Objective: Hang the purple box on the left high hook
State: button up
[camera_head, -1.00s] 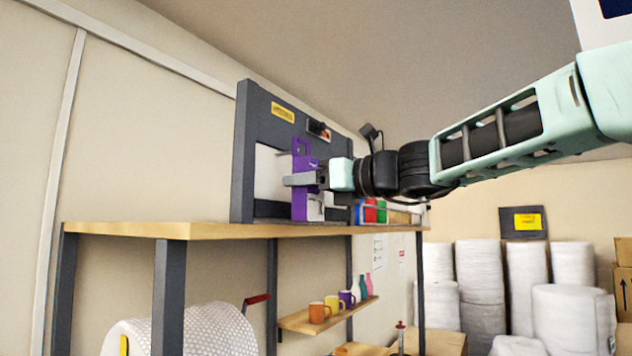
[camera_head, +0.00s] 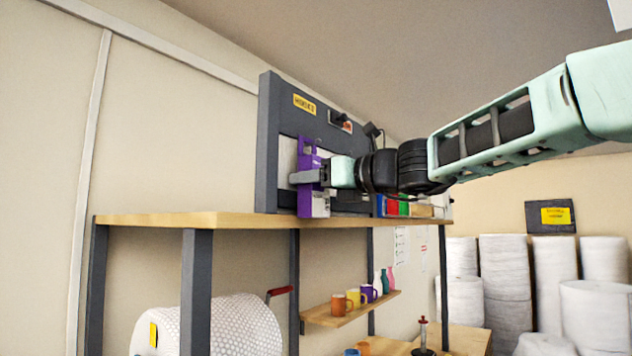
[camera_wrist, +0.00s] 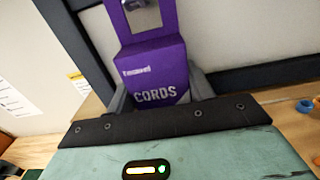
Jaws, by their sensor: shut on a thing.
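The purple box (camera_head: 312,203) is upright in the head view, with a tall hang tab and an opening in its top. In the wrist view the purple box (camera_wrist: 155,60) shows the word "CORDS" on its face. My gripper (camera_head: 308,178) is shut on the box, its fingers on either side of it. The box is in front of the lower part of a dark-framed panel (camera_head: 268,140) with a yellow label, just above or at the shelf top; contact is unclear. I cannot make out the left high hook in either view.
The wooden shelf top (camera_head: 160,219) runs beneath the panel. Red, green and blue items (camera_head: 400,206) stand to the right of the box. A lower shelf (camera_head: 345,316) holds mugs and bottles. White rolls (camera_head: 505,280) stand at the back right.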

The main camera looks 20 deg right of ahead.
dwell(0.4)
jog(key=o, duration=1.1)
jog(key=shift+b+v, duration=6.35)
jog(key=shift+v, duration=2.35)
